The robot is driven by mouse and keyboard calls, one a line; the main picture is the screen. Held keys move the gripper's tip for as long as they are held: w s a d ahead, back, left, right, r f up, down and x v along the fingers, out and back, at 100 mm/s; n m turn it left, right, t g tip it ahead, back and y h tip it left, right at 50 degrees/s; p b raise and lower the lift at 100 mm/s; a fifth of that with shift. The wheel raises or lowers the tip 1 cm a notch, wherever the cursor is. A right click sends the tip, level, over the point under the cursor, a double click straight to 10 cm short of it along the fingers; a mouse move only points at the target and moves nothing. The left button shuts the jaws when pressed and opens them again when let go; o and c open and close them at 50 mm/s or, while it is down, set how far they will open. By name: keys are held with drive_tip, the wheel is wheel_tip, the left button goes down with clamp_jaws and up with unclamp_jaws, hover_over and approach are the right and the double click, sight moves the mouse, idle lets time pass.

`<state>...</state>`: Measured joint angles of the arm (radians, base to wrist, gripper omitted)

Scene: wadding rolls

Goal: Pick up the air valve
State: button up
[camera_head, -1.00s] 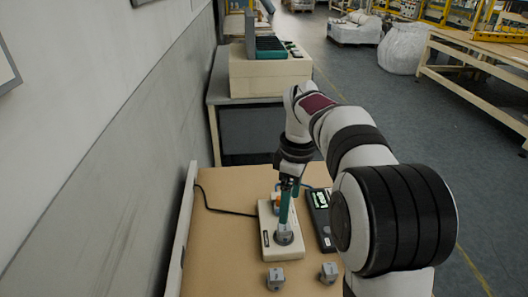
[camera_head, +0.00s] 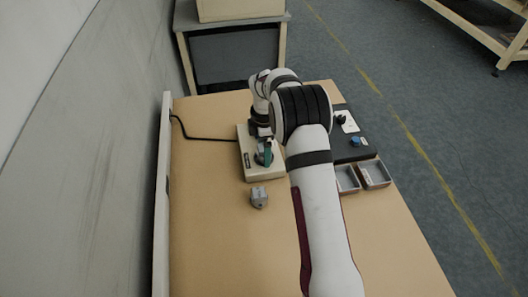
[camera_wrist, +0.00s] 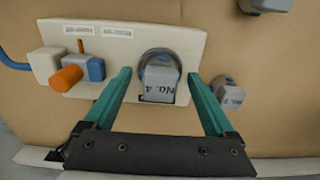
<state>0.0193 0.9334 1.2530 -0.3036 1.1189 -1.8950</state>
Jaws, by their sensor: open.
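A grey block marked "No. 4" (camera_wrist: 158,84), which looks like the air valve, sits in a round dark seat on the cream fixture (camera_wrist: 186,38). My gripper (camera_wrist: 158,74) is open, with one teal finger on each side of the block. In the wrist view I see gaps between fingers and block; the depth is hard to tell. In the head view my gripper (camera_head: 266,154) is low over the fixture (camera_head: 246,163), and the arm hides much of it. Whether the block there shows is unclear.
A similar grey block (camera_head: 259,196) stands in front of the fixture. In the wrist view, grey blocks lie right (camera_wrist: 229,93) and at the top (camera_wrist: 264,5). An orange-capped blue fitting (camera_wrist: 68,77) is on the fixture's left. Open trays (camera_head: 373,175) stand right of my arm.

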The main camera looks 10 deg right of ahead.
drive_tip(key=shift+f, duration=0.2)
clamp_jaws()
idle(0.3)
